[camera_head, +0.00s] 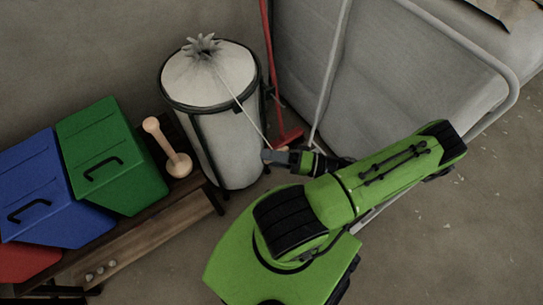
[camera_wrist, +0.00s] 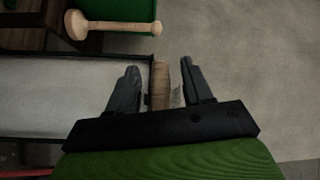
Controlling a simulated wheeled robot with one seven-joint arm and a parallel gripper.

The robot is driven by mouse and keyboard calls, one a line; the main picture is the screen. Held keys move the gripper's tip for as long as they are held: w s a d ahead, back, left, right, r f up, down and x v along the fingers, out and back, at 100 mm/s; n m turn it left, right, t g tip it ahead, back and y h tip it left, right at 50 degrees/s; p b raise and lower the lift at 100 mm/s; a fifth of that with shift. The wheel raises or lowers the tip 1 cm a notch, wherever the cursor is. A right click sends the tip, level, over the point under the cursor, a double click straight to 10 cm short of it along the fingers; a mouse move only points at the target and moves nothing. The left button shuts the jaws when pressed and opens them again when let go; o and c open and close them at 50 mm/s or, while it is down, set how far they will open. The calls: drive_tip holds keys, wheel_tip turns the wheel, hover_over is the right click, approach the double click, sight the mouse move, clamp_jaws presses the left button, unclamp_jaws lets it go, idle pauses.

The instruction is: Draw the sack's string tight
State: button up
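The pale sack (camera_head: 190,82) fills a round bin with a black frame. Its top is gathered into a small ruffled tuft (camera_head: 203,45). A thin light string (camera_head: 247,117) runs straight from the neck, over the rim, down to the right to my gripper. My gripper (camera_head: 277,156) is beside the bin's right side, away from its wall. In the wrist view, a small wooden toggle (camera_wrist: 159,80) stands between my two dark fingers. The string is hard to make out in the wrist view.
A wooden dumbbell-shaped piece (camera_head: 167,148), a green bin (camera_head: 110,155) and a blue bin (camera_head: 38,188) are on the left by a wooden bench (camera_head: 150,245). A red-handled tool (camera_head: 290,136) leans behind the bin. A grey padded seat (camera_head: 390,70) stands right. Floor at right is clear.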

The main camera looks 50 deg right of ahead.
idle(0.4)
drive_tip(key=p+v, duration=0.1)
drive_tip(key=v, duration=1.4)
drive_tip(key=shift+s+d, duration=0.2)
drive_tip(key=shift+s, duration=0.2)
drive_tip(key=shift+f, duration=0.1)
